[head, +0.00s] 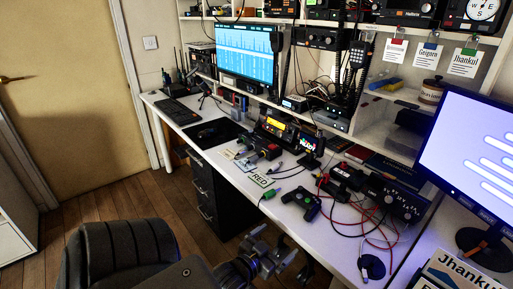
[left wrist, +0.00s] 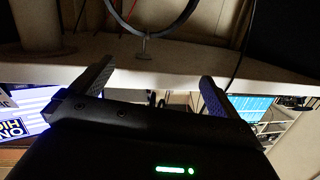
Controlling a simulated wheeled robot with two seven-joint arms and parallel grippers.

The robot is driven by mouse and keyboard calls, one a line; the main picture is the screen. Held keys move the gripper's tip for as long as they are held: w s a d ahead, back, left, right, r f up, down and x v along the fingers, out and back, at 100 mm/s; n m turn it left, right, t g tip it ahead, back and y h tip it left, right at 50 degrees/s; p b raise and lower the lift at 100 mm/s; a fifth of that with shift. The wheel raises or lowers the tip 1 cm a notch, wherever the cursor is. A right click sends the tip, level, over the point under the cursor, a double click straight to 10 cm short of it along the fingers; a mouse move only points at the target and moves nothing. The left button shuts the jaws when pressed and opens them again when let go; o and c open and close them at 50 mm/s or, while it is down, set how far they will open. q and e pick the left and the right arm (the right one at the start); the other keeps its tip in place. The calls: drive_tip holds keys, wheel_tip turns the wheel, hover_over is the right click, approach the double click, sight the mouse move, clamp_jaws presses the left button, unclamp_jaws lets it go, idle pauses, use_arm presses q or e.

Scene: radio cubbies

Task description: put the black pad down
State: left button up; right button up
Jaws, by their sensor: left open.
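A black game pad (head: 300,203) lies on the white desk (head: 262,222), near its front edge and beside a green-tipped cable. My left gripper (head: 277,248) is low in front of the desk edge, apart from the pad. In the left wrist view my left gripper (left wrist: 155,88) has its two fingers wide apart, with nothing held between them. A pale edge and a dark cable loop show beyond the fingers. The pad cannot be made out in the left wrist view. My right gripper is not in view.
A lit monitor (head: 470,150) stands at right. A dark chair (head: 125,250) stands at lower left. A little bare desk lies left of the pad.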

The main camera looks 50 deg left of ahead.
use_arm(q)
drive_tip(key=s+d+f+m+g, duration=0.1)
drive_tip(key=s+f+g, duration=0.1)
drive_tip(key=f, duration=0.6)
drive_tip(key=s+d+f+g+h, duration=0.1)
drive_tip(key=s+f+g, duration=0.15)
drive_tip(key=f, duration=0.55)
drive_tip(key=s+d+f+m+g, duration=0.1)
drive_tip(key=d+f+g, duration=0.15)
drive_tip(key=f, duration=0.55)
drive_tip(key=s+d+f+g+h, duration=0.1)
drive_tip(key=s+d+f+g, duration=0.2)
drive_tip(key=s+f, duration=0.3)
drive_tip(key=s+d+f+m+g, duration=0.1)
drive_tip(key=s+d+f+g, duration=0.2)
drive_tip(key=s+f, duration=0.3)
drive_tip(key=shift+s+f+h, duration=0.2)
drive_tip(key=shift+f+h, duration=0.2)
drive_tip(key=shift+f, duration=0.2)
drive_tip(key=shift+d, duration=0.1)
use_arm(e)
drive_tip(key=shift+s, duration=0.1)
